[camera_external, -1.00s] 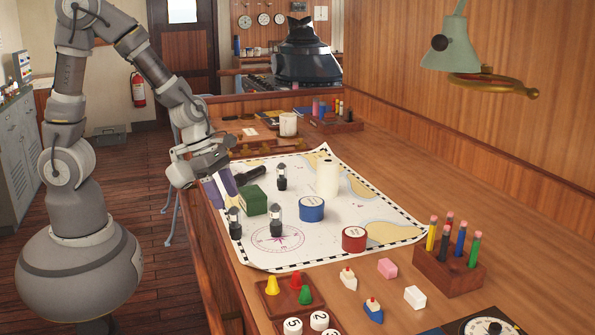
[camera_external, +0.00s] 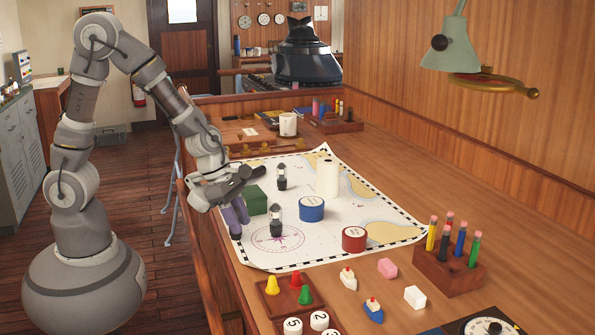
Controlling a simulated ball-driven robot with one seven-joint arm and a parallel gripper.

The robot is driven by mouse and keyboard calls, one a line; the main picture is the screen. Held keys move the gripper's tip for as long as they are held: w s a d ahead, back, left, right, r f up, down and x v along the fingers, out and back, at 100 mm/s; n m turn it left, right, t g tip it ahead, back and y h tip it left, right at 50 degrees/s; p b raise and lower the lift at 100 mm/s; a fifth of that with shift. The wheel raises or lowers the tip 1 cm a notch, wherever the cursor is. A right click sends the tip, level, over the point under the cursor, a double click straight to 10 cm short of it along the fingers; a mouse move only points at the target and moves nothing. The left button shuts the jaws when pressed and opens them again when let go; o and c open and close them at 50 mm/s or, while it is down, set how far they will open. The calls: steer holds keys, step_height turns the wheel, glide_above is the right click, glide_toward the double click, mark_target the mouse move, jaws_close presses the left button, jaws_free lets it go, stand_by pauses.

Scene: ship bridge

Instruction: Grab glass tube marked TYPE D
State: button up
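My gripper (camera_external: 236,220) points down at the left edge of the chart, left of the green box. Its purple fingers cover the spot of the front-left glass tube, which is mostly hidden. I cannot tell whether they are closed on it or just around it. A second glass tube (camera_external: 276,221) with a dark base stands upright on the chart, right of my gripper. A third glass tube (camera_external: 282,178) stands farther back. The markings are too small to read, so I cannot tell which is TYPE D.
The green box (camera_external: 256,200) stands close to my gripper. A blue round tin (camera_external: 311,208), a white cylinder (camera_external: 327,178) and a red tin (camera_external: 354,239) stand on the chart (camera_external: 375,205). A pencil block (camera_external: 449,271) is at the right. The table's right side is mostly clear.

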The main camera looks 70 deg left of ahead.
steer(key=shift+c, duration=1.4)
